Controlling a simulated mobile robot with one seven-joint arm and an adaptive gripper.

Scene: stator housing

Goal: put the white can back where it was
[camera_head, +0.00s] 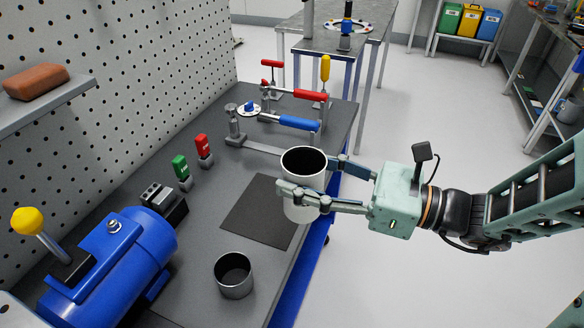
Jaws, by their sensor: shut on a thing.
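The white can (303,163) is upright, with a dark open top facing up. My gripper (308,191) reaches in from the right and is shut on the can, one finger in front of it and the other on its far side. The can is over the right part of a dark square mat (258,212) near the workbench's right edge. It looks raised, but the gap under it is hard to judge. The front finger hides part of the can's wall.
An open metal cup (233,275) stands on the workbench (190,265) in front of the mat. A blue motor (115,265) is at left, with green (180,168) and red (203,147) switches behind it. Toggle clamps with blue (299,122) and red (310,95) handles stand behind the can.

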